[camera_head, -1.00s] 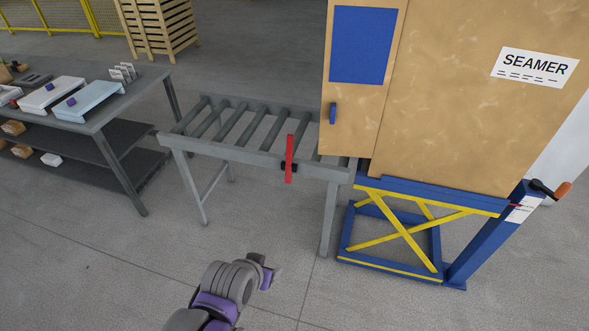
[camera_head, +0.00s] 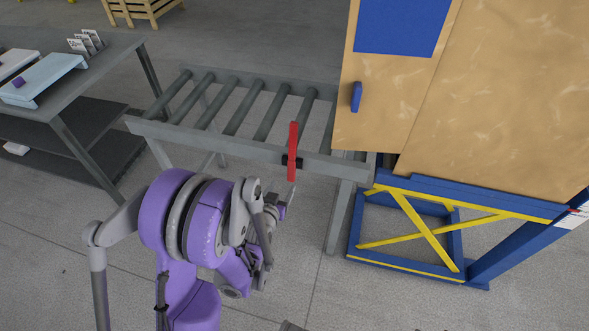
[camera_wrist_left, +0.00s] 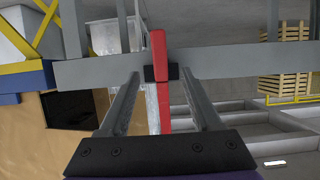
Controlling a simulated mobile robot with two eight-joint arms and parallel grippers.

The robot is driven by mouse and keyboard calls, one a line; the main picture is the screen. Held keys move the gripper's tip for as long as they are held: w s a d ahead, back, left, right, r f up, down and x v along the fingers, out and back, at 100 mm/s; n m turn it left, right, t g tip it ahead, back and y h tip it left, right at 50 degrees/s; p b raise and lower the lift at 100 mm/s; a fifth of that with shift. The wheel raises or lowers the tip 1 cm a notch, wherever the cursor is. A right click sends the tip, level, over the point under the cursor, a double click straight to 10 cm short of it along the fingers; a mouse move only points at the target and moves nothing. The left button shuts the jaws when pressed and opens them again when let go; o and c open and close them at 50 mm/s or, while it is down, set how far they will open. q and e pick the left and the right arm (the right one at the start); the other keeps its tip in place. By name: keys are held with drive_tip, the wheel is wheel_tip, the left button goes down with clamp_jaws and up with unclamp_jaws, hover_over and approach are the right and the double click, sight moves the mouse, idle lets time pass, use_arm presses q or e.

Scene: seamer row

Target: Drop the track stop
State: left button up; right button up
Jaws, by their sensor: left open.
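The track stop is a red upright bar (camera_head: 293,146) on a dark bracket (camera_head: 291,161), on the near side rail of the roller track (camera_head: 225,139). It stands upright and rises above the rail. My left gripper (camera_head: 285,203) is just below and in front of it, partly hidden by my arm. In the left wrist view the gripper (camera_wrist_left: 160,100) is open, its two fingers on either side of the red bar (camera_wrist_left: 160,60) and apart from it. Whether the fingertips reach past the bar is hard to tell. My right gripper is not in view.
The tan seamer cabinet (camera_head: 510,110) stands right of the track on a blue and yellow frame (camera_head: 415,225). A grey table (camera_head: 85,80) with trays and a lower shelf stands at the left. Open floor (camera_head: 70,260) lies in front.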

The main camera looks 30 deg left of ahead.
sight(291, 173)
use_arm(q)
drive_tip(key=x, duration=1)
drive_tip(key=shift+w, duration=0.1)
clamp_jaws()
idle(1.2)
